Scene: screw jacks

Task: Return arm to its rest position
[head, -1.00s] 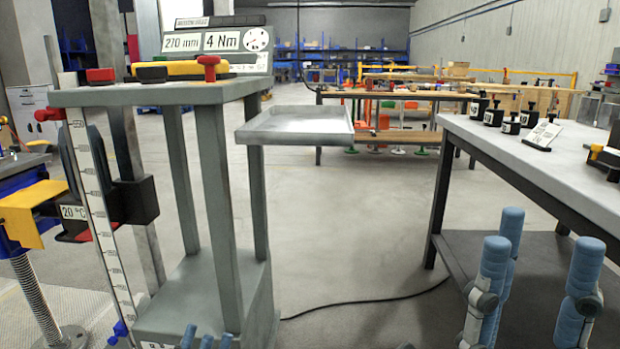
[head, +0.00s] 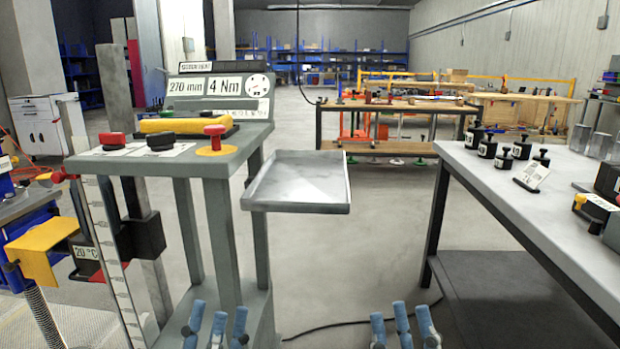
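My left gripper (head: 215,325) is at the bottom edge, just in front of the grey test stand's foot, with its blue fingers pointing up. The fingers stand apart with nothing between them. My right gripper (head: 403,325) is at the bottom edge right of the middle, over the floor in front of the right-hand table. Its blue fingers are also spread and empty. Only the finger parts show; the palms and arms are cut off below the picture.
The grey stand (head: 200,160) carries buttons, a yellow-topped block and a display panel (head: 222,88). A tray (head: 297,195) juts from its right side. The right-hand table (head: 540,210) holds black weights. A black cable (head: 345,326) lies on the floor between them.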

